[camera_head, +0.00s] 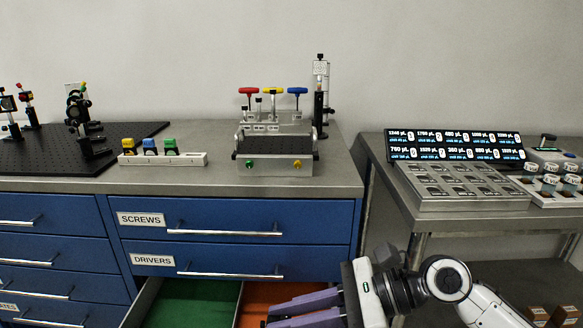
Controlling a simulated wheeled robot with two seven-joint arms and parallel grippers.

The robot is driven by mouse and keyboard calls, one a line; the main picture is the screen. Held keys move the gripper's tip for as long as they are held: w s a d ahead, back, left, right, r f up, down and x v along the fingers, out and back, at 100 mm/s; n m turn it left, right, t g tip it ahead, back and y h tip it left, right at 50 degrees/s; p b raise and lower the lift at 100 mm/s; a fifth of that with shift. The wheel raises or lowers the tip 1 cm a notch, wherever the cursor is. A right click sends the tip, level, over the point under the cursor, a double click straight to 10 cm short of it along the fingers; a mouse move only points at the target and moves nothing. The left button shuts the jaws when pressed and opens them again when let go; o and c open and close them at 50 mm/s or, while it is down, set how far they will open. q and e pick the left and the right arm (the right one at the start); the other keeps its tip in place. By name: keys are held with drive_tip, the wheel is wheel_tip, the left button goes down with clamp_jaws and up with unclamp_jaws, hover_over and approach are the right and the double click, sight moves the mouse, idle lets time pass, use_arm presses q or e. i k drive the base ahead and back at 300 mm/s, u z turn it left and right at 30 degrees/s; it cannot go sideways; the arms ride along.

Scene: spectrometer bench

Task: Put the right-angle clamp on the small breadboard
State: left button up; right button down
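I cannot make out a right-angle clamp for certain in the head view. A small black breadboard (272,146) appears to sit in a metal carrier with side handles, at the right part of the bench top. My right gripper (268,316) comes in from the lower right, its purple fingers pointing left over an open drawer (200,302). My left gripper is not in view.
The drawer has green and orange compartments. A large black breadboard (40,158) with optics mounts lies at left. A white rail (185,160) with coloured-top parts is on the bench. A tall post (320,110) stands behind the carrier. A side cart (460,205) holds trays and a display.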

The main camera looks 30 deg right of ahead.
sight(277, 145)
drive_tip(key=k, duration=0.1)
drive_tip(key=u, duration=1.9)
drive_tip(key=i, duration=0.8)
drive_tip(key=z, duration=2.9)
